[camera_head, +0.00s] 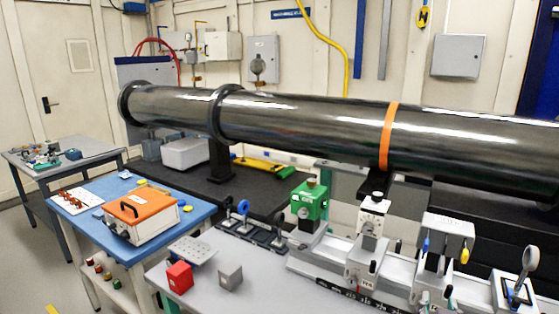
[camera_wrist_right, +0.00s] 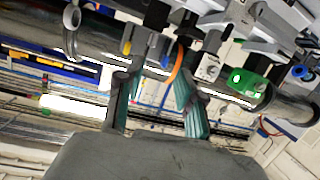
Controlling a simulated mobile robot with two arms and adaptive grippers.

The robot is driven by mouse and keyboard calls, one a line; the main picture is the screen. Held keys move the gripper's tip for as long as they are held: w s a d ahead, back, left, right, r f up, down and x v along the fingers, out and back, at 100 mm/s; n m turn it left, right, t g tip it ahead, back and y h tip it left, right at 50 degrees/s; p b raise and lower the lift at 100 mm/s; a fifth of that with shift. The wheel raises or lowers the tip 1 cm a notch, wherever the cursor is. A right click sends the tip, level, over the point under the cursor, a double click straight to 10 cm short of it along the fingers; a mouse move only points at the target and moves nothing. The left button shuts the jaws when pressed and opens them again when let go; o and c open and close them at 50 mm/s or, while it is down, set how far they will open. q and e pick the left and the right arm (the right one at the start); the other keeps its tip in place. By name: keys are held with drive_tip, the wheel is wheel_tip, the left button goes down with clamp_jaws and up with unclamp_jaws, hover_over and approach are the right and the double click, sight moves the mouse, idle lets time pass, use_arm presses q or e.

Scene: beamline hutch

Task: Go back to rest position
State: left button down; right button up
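My right gripper (camera_wrist_right: 157,85) shows in the right wrist view, its two dark fingers with teal pads spread apart. Nothing is held between them. Behind the fingers, the picture is upside down and shows the bench equipment and the long dark pipe at a distance. I cannot make out either gripper in the head view. My left gripper is in neither view.
A long dark pipe (camera_head: 300,118) with an orange band crosses the head view. A grey bench (camera_head: 225,252) holds a red block (camera_head: 179,277), a grey block (camera_head: 230,276), a green device (camera_head: 310,201) and rail-mounted instruments. A blue cart (camera_head: 85,222) carries an orange-lidded case (camera_head: 142,217).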

drive_tip(key=s+a+f+n+g+y, duration=0.3)
drive_tip(key=s+a+f+g+y, duration=0.15)
drive_tip(key=s+f, duration=0.7)
drive_tip(key=s+a+f+n+g+y, duration=0.35)
drive_tip(key=s+a+f+g, duration=0.25)
drive_tip(key=s+f, duration=0.55)
drive_tip(key=s+f+g, duration=0.1)
drive_tip(key=s+f, duration=0.2)
drive_tip(key=f, duration=2.3)
drive_tip(key=s+d+f+g+h, duration=0.1)
drive_tip(key=s+d+f, duration=0.2)
drive_tip(key=s+f, duration=1.2)
drive_tip(key=shift+s+f, duration=0.35)
drive_tip(key=shift+s, duration=0.25)
drive_tip(key=shift+d+n, duration=0.1)
drive_tip(key=shift+n, duration=0.15)
